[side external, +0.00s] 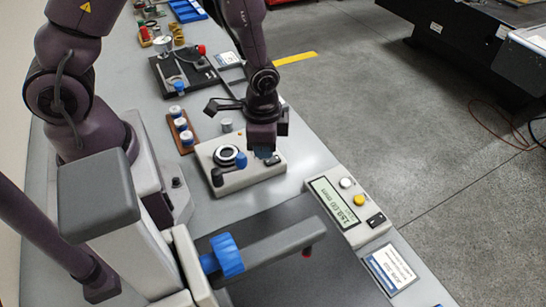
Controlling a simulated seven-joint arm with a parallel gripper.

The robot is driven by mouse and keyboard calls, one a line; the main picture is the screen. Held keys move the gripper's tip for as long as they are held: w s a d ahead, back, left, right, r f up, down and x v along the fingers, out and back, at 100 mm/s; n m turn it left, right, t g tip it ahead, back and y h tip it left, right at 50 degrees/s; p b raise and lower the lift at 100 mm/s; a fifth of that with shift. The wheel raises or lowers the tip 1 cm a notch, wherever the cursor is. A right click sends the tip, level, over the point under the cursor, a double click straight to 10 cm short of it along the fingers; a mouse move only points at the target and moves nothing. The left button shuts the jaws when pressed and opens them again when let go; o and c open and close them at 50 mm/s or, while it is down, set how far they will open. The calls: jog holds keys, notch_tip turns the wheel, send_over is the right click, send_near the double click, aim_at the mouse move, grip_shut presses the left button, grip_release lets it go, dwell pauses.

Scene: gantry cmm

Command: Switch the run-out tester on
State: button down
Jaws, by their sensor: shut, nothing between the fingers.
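A beige box (238,180) with a dark ring around a light centre, a blue knob and a dark post stands mid-bench; it looks like the run-out tester, though I read no label on it. A small dark switch (273,160) shows on its top at the right; its on or off position is too small to tell. My gripper (264,154) points down over the right part of this box, beside the switch. Its fingers are shut with nothing between them. I cannot tell whether the fingertips touch the box.
A display unit (338,210) with white and yellow buttons and a black switch (376,220) stands to the right. A grey arm with a blue knob (226,256) spans a dark plate in front. White-capped pieces in a brown rack (181,130) stand left of the box. A printed card (390,267) lies front right.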

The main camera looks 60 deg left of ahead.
jog(key=shift+r, duration=2.35)
jog(key=s+a+r+n+t, duration=0.1)
jog(key=s+r+n+t, duration=0.1)
jog(key=r, duration=1)
jog(key=s+a+r+n+t, duration=0.1)
jog(key=s+r+n+t, duration=0.2)
jog(key=r, duration=0.9)
jog(key=s+n, duration=0.1)
jog(key=s, duration=0.2)
jog(key=shift+s+a+r+t, duration=0.2)
jog(key=shift+a+t, duration=0.1)
jog(key=shift+a, duration=0.1)
